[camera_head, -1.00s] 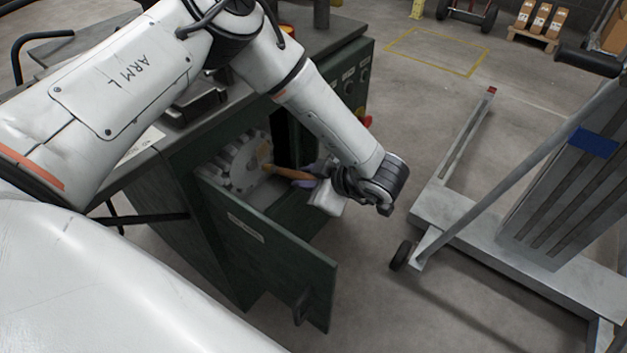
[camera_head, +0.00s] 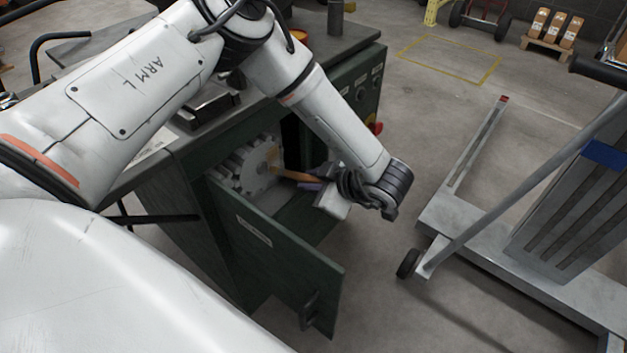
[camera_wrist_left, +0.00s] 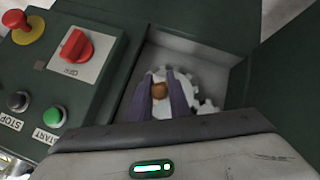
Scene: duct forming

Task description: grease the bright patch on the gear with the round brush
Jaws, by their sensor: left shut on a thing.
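The pale toothed gear (camera_head: 247,166) sits inside the open compartment of the green machine. It also shows in the left wrist view (camera_wrist_left: 207,105), partly covered by my fingers. My left gripper (camera_head: 308,184) is at the compartment's opening and is shut on the round brush (camera_head: 290,174). The brush's orange-brown handle points left, toward the gear face. In the left wrist view the brush (camera_wrist_left: 160,90) shows end-on between the two purple fingers. I cannot tell whether the bristles touch the gear. My right gripper is not in view.
The green door (camera_head: 275,258) hangs open in front of the compartment, below my left arm. A control panel with a red switch (camera_wrist_left: 75,46) and green button (camera_wrist_left: 53,116) is beside the opening. A grey wheeled lift (camera_head: 520,255) stands at right, with bare floor between.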

